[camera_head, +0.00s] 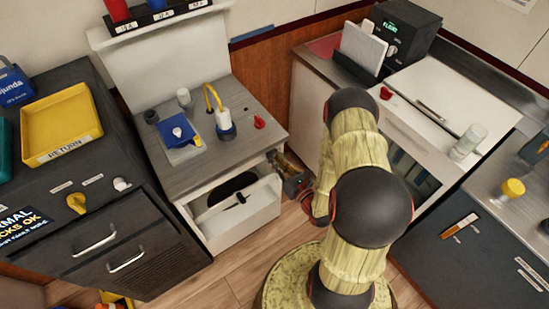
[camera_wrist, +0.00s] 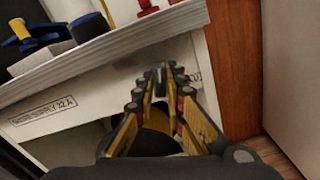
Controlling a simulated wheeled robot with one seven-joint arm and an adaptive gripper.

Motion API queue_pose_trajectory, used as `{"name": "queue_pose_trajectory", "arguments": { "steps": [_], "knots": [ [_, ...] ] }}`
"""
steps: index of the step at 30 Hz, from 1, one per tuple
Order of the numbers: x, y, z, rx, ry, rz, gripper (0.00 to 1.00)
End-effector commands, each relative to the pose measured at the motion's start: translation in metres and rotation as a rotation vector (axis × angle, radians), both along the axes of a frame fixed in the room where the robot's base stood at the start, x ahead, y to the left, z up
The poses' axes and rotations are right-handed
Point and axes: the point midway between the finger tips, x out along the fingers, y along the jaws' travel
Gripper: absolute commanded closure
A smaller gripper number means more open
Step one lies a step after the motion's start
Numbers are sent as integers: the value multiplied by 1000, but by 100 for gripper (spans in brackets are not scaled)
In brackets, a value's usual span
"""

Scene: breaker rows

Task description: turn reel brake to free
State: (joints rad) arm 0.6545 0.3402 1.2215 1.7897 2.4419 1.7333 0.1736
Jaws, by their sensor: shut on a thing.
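My gripper (camera_wrist: 158,78) is shut at the upper right of the white cabinet front (camera_wrist: 60,100) in the wrist view. A small dark piece shows between its fingertips, which I take to be the reel brake (camera_wrist: 160,71); the fingers hide most of it, so its setting cannot be read. A label beside it is partly covered. In the head view my gripper (camera_head: 284,162) is at the right end of the same cabinet front (camera_head: 255,208), and the brake is hidden. A dark round reel shape (camera_wrist: 155,142) shows behind the fingers, in the cabinet opening.
A grey counter (camera_head: 240,148) tops the cabinet, with a blue item (camera_head: 180,132), a yellow hose (camera_head: 209,96) and a red knob (camera_head: 260,122). A brown panel (camera_wrist: 228,70) stands close right of my gripper.

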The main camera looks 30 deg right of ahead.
Motion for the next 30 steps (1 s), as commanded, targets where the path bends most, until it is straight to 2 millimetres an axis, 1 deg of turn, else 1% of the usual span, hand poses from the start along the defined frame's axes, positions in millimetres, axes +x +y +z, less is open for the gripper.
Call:
{"name": "queue_pose_trajectory", "arguments": {
  "steps": [6,12,20,30],
  "knots": [
    [-1,0,-2,-156,-1,-1,100],
    [-1,1,-2,-255,-4,0,100],
    [-1,1,-2,-315,-6,0,100],
    [-1,1,-2,-323,-5,1,100]
  ]
}}
